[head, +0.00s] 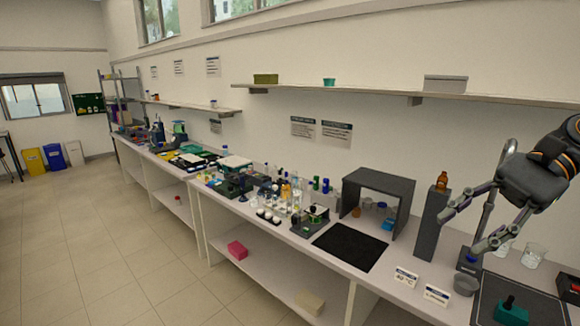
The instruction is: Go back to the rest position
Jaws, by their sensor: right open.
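My right gripper (460,226) comes in from the right edge of the head view. Its two fingers are spread apart and nothing shows between them. It hangs above the right part of the long bench (340,268), in front of a tall grey block (430,225) with a brown bottle (442,181) on top. I cannot tell from this view whether the gripper touches anything. My left gripper is not in view. The membrane rig cannot be picked out with certainty; a small device with a dark base (310,221) stands mid-bench.
A grey open-fronted box (378,183) stands behind a black mat (350,247). Glass beakers (534,255), a grey bowl (466,285), label cards (436,295) and a dark green-topped item (511,311) are near the gripper. Bottles and glassware crowd the bench further left. The floor (120,250) at left is clear.

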